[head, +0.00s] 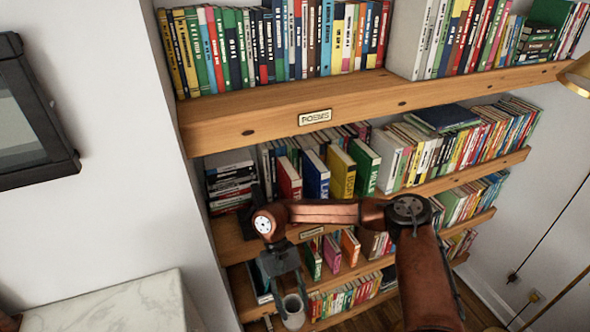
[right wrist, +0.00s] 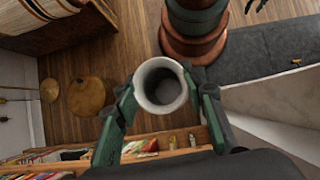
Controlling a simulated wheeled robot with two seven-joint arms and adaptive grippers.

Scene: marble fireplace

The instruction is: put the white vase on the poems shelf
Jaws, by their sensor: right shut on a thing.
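The white vase (head: 293,310) is low in the head view, between the fingers of my right gripper (head: 281,287). In the right wrist view the vase (right wrist: 160,86) shows its round open mouth, with the fingers of my right gripper (right wrist: 163,100) shut on it from both sides. The poems shelf (head: 380,105) is the wooden board with the small "POEMS" label (head: 315,117) on its front edge. It is well above the gripper in the head view. Books fill most of its top, and a bare strip runs along its front. My left gripper is not in view.
Lower shelves (head: 460,172) hold many more books, some standing near the front edge. A marble mantel top (head: 110,305) is at the lower left, beside the white wall. A dark frame (head: 35,115) hangs at the left. Thin brass rods stand at the right. The wooden floor (right wrist: 120,50) shows below.

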